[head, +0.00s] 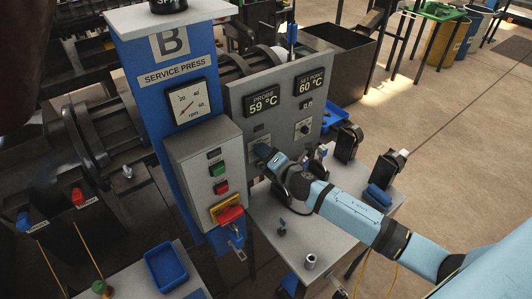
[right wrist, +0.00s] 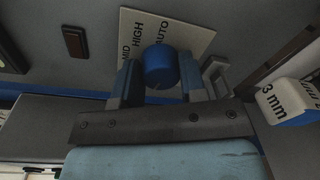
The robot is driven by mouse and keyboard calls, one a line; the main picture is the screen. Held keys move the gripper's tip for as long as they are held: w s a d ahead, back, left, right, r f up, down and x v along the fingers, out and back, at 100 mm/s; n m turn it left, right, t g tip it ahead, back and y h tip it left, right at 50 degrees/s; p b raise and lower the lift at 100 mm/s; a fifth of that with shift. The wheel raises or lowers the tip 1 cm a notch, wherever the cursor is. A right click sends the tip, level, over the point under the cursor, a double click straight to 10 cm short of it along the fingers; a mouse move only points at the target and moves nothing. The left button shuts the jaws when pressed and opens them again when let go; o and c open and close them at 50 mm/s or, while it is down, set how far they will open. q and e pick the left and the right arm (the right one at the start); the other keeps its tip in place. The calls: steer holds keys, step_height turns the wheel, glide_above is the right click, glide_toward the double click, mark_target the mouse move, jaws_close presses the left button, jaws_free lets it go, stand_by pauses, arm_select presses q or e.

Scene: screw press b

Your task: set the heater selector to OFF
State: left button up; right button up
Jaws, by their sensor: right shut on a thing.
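The heater selector is a blue knob (right wrist: 160,64) on a pale label plate (right wrist: 190,40) in the right wrist view. MID, HIGH and AUTO can be read on the plate; no OFF mark shows, and part of the plate is hidden. My right gripper (right wrist: 160,78) has one finger on each side of the knob and is shut on it. Which mark the knob points at cannot be told. In the head view my right gripper (head: 264,153) is against the lower left of the grey control panel (head: 280,84) and hides the knob. My left gripper is not in view.
The panel displays (head: 264,103) read probe 59 °C and set point 60 °C. Another dial (head: 304,129) is right of my gripper. A switch box (head: 206,160) with a red handle (head: 230,216) stands close on the left. A grey table (head: 275,240) lies below my arm.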

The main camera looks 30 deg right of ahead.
steer(key=shift+n, duration=0.3)
steer(key=o, duration=0.9)
steer(key=shift+s, duration=0.1)
steer(key=shift+s+f, duration=0.1)
steer(key=shift+s, duration=0.2)
arm_select(q)
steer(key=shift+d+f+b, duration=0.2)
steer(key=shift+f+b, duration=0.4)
steer(key=shift+b, duration=0.05)
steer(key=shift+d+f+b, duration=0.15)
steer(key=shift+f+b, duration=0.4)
steer(key=shift+b, duration=0.05)
arm_select(e)
steer(key=shift+s+d+r, duration=0.2)
steer(key=shift+s+d, duration=0.15)
steer(key=shift+s, duration=1.8)
steer(key=shift+s+d+r, duration=0.15)
steer(key=shift+s+d, duration=0.15)
steer(key=shift+s, duration=1.8)
steer(key=shift+s+d+r, duration=0.2)
steer(key=shift+s+d, duration=0.15)
steer(key=shift+s, duration=1.8)
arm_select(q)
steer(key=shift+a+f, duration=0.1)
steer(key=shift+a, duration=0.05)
